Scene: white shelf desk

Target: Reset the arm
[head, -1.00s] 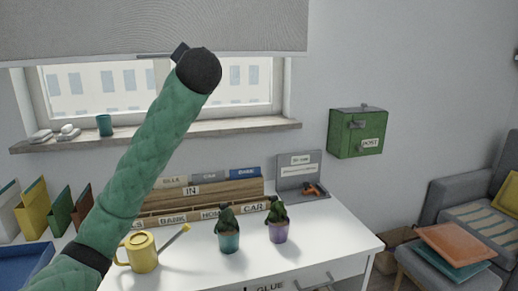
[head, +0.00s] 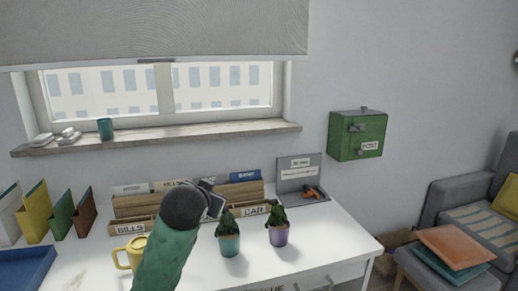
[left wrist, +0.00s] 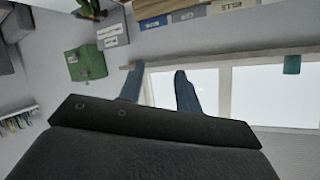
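My left arm (head: 166,255) has a green padded sleeve and comes up from the bottom of the head view. Its dark round wrist (head: 184,204) is in front of the wooden letter organizer. Only a small dark part of my left gripper (head: 214,204) shows there, beside the teal-potted cactus (head: 229,243). In the left wrist view, the two bluish fingers of my left gripper (left wrist: 158,84) are apart with nothing between them. My right arm and gripper are in neither view.
A yellow watering can (head: 133,253) is partly hidden behind my arm. A purple-potted cactus (head: 278,234) stands on the white desk (head: 325,236). A green post box (head: 357,135) hangs on the wall. The desk's right end is clear.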

